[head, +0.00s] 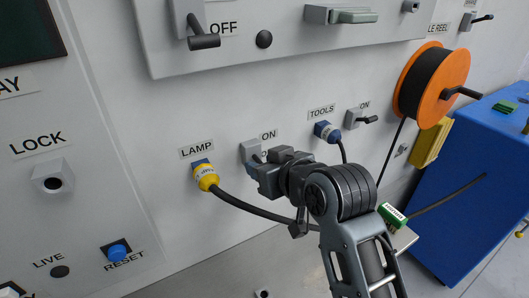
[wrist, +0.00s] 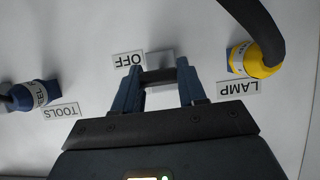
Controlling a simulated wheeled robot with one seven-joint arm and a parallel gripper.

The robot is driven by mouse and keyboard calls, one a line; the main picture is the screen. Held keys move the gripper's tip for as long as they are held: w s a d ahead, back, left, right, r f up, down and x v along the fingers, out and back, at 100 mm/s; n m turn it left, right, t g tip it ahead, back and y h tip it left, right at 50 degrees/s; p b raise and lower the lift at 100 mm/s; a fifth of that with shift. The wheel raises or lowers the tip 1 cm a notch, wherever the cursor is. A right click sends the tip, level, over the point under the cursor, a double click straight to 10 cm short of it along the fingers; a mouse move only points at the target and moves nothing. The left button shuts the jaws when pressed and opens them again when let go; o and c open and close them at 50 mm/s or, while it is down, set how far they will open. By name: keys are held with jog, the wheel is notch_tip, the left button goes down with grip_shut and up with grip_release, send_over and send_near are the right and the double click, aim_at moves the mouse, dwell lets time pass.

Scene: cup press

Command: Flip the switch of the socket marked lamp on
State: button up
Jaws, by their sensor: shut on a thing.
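The lamp socket holds a yellow plug (head: 206,177) and carries a LAMP label (head: 197,151); the plug also shows in the wrist view (wrist: 264,60). To its right is the grey lamp switch (head: 250,149), with an ON label (head: 269,135) above right. My gripper (head: 256,164) is at this switch and covers its lower part. In the wrist view, upside down, my gripper (wrist: 158,86) has its fingers on either side of the dark switch lever (wrist: 158,76). The OFF label (wrist: 128,60) shows beside the switch there. The lever's exact position is hard to tell.
The TOOLS socket with a blue plug (head: 327,131) and its switch (head: 358,118) are to the right. The lamp cable (head: 255,210) hangs below my gripper. An orange cable reel (head: 445,80) and blue box (head: 440,190) stand farther right.

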jog(key=g+h, duration=0.1)
jog(key=r+g+h, duration=0.2)
jog(key=g, duration=0.1)
jog(key=shift+w+a+r, duration=0.1)
jog(key=shift+w+a, duration=0.15)
jog(key=shift+w, duration=0.1)
dwell(0.5)
jog(key=o, duration=1)
jog(key=shift+c, duration=0.2)
jog(key=shift+r, duration=0.1)
jog(key=v, duration=0.7)
jog(key=shift+r+b, duration=0.35)
jog(key=shift+b, duration=0.1)
jog(key=shift+s+d+f, duration=0.1)
jog(key=shift+d, duration=0.05)
